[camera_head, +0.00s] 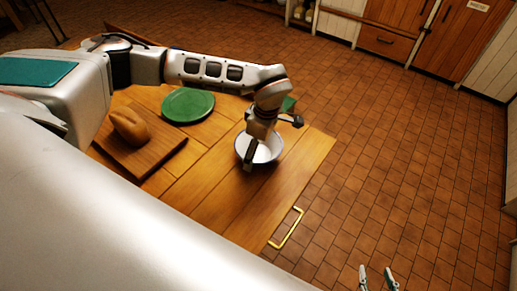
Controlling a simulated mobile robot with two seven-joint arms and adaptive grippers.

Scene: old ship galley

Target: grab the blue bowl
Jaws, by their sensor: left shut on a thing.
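The bowl (267,153) is white inside with a thin dark blue rim. It stands upright on the wooden table (225,208), near its right edge. My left gripper (250,155) reaches down over the bowl from above and is shut on it. The arm and gripper hide the back of the bowl, and the exact grip at the rim is hard to see. My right gripper (377,279) shows only its fingertips at the bottom edge of the view. They are apart with nothing between them, over the floor.
A green plate (188,105) lies left of the bowl. A loaf of bread (130,126) sits on a wooden board (150,160) further left. A brass rail (287,229) sticks out at the table's edge. The tiled floor to the right is clear.

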